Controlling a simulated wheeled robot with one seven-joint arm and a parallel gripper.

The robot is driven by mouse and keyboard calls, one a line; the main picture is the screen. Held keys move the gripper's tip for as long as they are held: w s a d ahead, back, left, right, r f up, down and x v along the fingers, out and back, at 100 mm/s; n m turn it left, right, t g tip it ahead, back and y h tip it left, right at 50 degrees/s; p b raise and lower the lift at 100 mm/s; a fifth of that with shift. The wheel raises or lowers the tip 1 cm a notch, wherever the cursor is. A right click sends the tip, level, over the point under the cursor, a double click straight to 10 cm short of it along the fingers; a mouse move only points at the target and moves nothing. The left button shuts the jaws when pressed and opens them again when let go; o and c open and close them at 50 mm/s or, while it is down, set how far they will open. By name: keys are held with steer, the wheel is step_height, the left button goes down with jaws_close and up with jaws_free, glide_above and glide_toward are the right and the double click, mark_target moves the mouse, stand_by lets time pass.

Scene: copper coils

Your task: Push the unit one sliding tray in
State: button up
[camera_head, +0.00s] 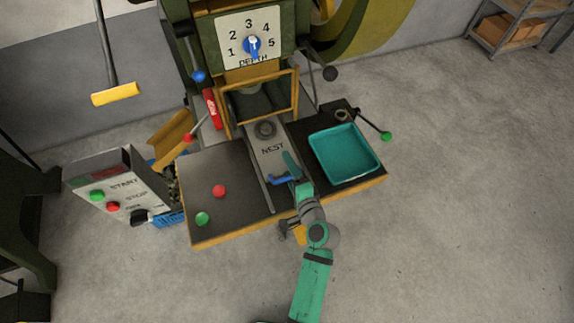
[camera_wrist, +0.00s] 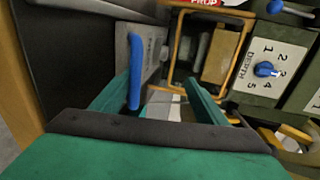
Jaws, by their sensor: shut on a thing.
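The sliding tray is a grey plate marked NEST (camera_head: 272,150), with a dark round recess near its far end. It lies in a slot in the dark bench, in front of the yellow-framed opening of the green press. Its blue handle (camera_head: 284,180) is at the near end. My gripper (camera_head: 292,176) is at this handle, shut on it. In the wrist view the blue handle (camera_wrist: 135,72) stands against the left finger of my gripper (camera_wrist: 165,98), and the tray (camera_wrist: 152,50) shows behind it.
A teal bin (camera_head: 345,152) stands on the bench right of the tray. Red (camera_head: 219,191) and green (camera_head: 202,218) buttons are at left. A control box (camera_head: 118,190) is further left. A depth dial (camera_head: 252,44) and levers are on the press above. The yellow guard frame (camera_head: 262,100) surrounds the opening.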

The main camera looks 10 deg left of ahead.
steer(key=o, duration=0.4)
steer(key=shift+r+v, duration=0.25)
steer(key=shift+v, duration=0.8)
steer(key=shift+r+v, duration=0.2)
steer(key=shift+v, duration=0.85)
steer(key=shift+w, duration=0.15)
steer(key=shift+c, duration=0.2)
